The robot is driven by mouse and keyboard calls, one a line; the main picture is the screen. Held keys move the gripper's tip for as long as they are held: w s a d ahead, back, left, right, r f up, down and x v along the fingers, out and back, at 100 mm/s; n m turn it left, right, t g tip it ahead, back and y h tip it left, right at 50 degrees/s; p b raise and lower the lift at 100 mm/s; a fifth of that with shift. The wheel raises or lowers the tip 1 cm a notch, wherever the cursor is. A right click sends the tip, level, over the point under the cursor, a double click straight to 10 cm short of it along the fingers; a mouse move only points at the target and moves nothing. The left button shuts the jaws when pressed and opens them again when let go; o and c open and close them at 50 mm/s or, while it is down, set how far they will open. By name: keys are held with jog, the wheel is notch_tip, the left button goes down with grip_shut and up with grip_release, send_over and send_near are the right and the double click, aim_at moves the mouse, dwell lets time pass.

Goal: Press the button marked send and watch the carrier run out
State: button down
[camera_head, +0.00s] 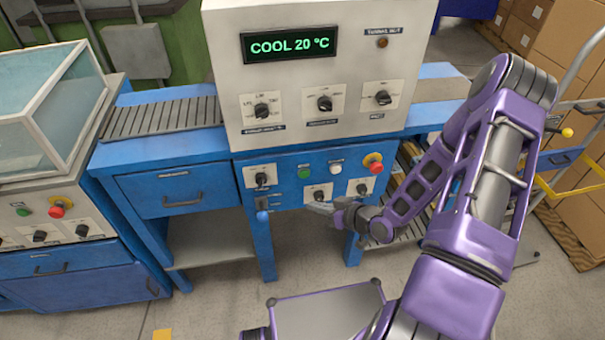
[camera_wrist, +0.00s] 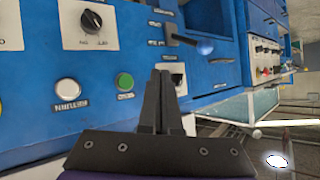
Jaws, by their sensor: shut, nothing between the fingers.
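The blue front panel of the machine carries a green button (camera_head: 305,172) and a white button (camera_head: 336,166), side by side. Both also show in the wrist view, the green one (camera_wrist: 124,82) nearer my fingers and the white one (camera_wrist: 68,86) further left. My gripper (camera_head: 311,207) is shut and empty, in front of the panel and below the buttons. In the wrist view its fingertips (camera_wrist: 162,74) appear just right of the green button. No carrier can be made out.
A red-topped knob (camera_head: 373,162) on yellow sits right of the white button. Rotary knobs surround the buttons, and a blue-ended lever (camera_head: 262,215) sticks out at left. The display (camera_head: 289,45) reads COOL 20 °C. A roller conveyor (camera_head: 160,117) runs left of the machine.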

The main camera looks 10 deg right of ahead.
aim_at(304, 174)
jog(key=w, duration=0.9)
jog(key=shift+b, duration=0.3)
dwell(2.0)
jog(key=shift+w, duration=0.35)
